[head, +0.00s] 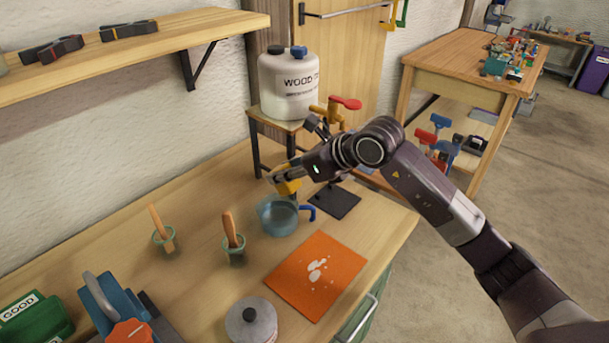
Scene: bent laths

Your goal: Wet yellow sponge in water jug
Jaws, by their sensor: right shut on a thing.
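The yellow sponge (287,186) is in my right gripper (283,177), which is shut on it. The gripper holds it just above the back rim of the water jug, and part of the sponge is hidden by the fingers. The water jug (279,217) is a clear bluish jug with a blue handle on its right side, standing on the workbench. I cannot tell whether the sponge touches the jug. My left gripper is not in view.
An orange mat (290,281) with pale spots lies in front of the jug, and a dark plate (335,201) behind it. A white canister (288,85) with an orange tap stands on a stand. Two small pots with wooden handles (233,232) stand left; a lidded tin (251,324) is in front.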

